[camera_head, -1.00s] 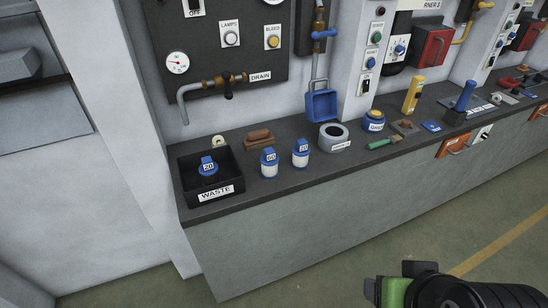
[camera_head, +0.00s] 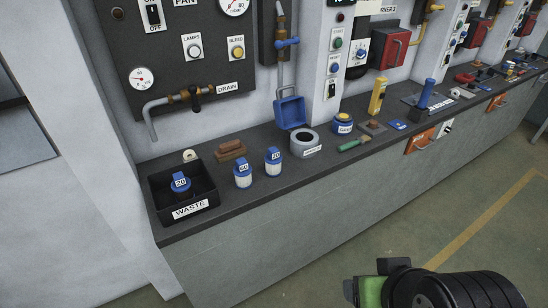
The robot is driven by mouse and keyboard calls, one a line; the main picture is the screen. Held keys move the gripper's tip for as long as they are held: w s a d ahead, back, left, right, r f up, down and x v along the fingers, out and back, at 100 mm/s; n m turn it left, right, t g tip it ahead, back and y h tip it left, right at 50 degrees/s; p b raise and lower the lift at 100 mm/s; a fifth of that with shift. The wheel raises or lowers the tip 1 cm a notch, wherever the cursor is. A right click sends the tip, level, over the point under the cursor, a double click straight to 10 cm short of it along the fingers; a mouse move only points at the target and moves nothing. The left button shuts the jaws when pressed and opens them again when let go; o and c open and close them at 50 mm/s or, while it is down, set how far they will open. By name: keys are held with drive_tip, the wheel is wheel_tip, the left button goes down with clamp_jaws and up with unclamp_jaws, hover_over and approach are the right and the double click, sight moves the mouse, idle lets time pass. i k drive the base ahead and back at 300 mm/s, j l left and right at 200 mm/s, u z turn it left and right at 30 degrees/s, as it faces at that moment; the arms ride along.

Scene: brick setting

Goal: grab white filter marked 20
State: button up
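The white filter marked 20 (camera_head: 273,168) stands upright on the dark counter (camera_head: 300,184), with a blue cap and a white body. A similar white filter marked 60 (camera_head: 243,180) stands just left of it. A dark filter with a blue top marked 20 (camera_head: 181,184) is inside the black WASTE box (camera_head: 208,202) at the counter's left end. My gripper (camera_head: 372,289), green and black, shows at the bottom right, low in front of the counter and far from the filters. Its fingers are not clear enough to tell open from shut.
Behind the filters are a brown block (camera_head: 231,150) and a small pale roll (camera_head: 190,156). A grey ring (camera_head: 304,143), a blue-and-yellow pot (camera_head: 342,123) and a green-handled brush (camera_head: 354,144) lie to the right. A pipe panel (camera_head: 185,70) rises behind. The floor in front is clear.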

sight(273, 159)
drive_tip(key=i+u, duration=0.15)
drive_tip(key=u, duration=0.25)
drive_tip(key=i+u, duration=0.15)
drive_tip(key=u, duration=0.25)
drive_tip(key=i+u, duration=0.1)
drive_tip(key=u, duration=0.3)
drive_tip(key=i+l+u, duration=0.1)
drive_tip(key=u, duration=0.3)
drive_tip(key=i+l+u, duration=0.15)
drive_tip(key=u, duration=0.25)
